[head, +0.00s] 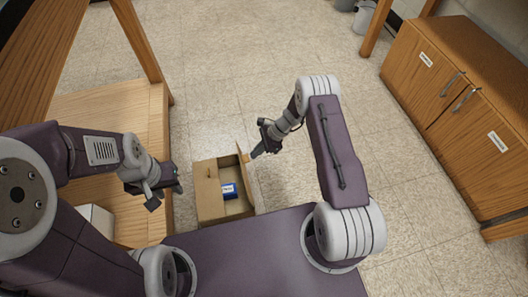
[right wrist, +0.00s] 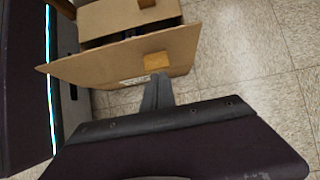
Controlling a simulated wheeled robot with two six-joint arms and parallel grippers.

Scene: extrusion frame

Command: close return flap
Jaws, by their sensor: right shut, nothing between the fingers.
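My left gripper (head: 167,196) is open and empty, left of the box.
A wooden bench (head: 150,112) stands left of the box, with a white box (head: 97,218) near its lower end. A wooden cabinet (head: 455,110) stands far right. Bins (head: 363,17) stand at the top. Tiled floor between box and cabinet is clear.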

